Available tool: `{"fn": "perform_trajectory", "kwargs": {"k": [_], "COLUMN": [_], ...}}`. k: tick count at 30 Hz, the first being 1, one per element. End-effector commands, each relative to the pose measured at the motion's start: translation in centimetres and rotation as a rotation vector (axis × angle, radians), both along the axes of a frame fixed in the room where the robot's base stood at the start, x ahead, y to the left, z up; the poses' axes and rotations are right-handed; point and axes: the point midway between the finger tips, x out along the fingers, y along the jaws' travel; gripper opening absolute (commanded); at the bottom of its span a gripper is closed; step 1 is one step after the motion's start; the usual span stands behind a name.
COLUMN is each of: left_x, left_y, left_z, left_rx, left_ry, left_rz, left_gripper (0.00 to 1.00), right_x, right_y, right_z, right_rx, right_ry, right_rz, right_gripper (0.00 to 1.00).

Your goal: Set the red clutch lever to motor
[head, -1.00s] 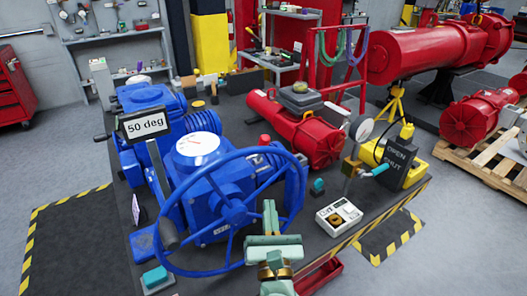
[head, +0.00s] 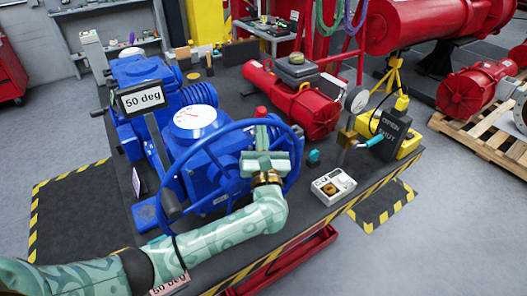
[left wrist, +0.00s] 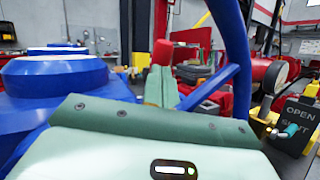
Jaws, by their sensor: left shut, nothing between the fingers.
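The red clutch lever's knob (head: 261,112) shows just beyond the handwheel rim in the head view; its shaft is hidden. A red shape (left wrist: 163,52) stands straight ahead of my fingers in the left wrist view and looks like the same knob. The blue actuator (head: 200,165) carries a large blue handwheel (head: 172,162) and a white-topped dial (head: 195,117). My left gripper (head: 261,134) is shut and empty, at the right part of the wheel, its fingertips pointing at the knob with a small gap or touching; I cannot tell which. My right gripper is out of view.
The wheel's rim and a spoke (left wrist: 212,88) lie close to my left gripper. A 50 deg sign (head: 142,98) stands at left. A red cylinder (head: 295,105), a white control box (head: 333,187) and an OPEN/SHUT box (head: 390,136) stand to the right on the dark bench.

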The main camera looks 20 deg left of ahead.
Motion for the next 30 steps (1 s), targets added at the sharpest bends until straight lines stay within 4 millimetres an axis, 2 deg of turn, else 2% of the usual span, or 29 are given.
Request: {"fn": "perform_trajectory", "kwargs": {"k": [6, 17, 24, 30], "left_x": [1.3, 1.4, 3.0, 3.3], "left_y": [0.6, 0.7, 2.7, 3.0], "left_z": [0.5, 0.6, 2.3, 2.8], "left_rx": [0.0, -0.001, -0.002, 0.0], "left_ry": [0.0, 0.0, 0.0, 0.0], "left_rz": [-0.001, 0.0, 0.0, -0.002], "left_gripper": [0.0, 0.0, 0.0, 0.0], "right_x": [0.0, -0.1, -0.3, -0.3], "right_y": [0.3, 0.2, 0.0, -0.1], "right_z": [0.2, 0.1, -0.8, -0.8], "right_rx": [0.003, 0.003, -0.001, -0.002], "right_ry": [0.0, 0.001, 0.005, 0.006], "right_rz": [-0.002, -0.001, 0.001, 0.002], "right_gripper": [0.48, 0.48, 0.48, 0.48]}}
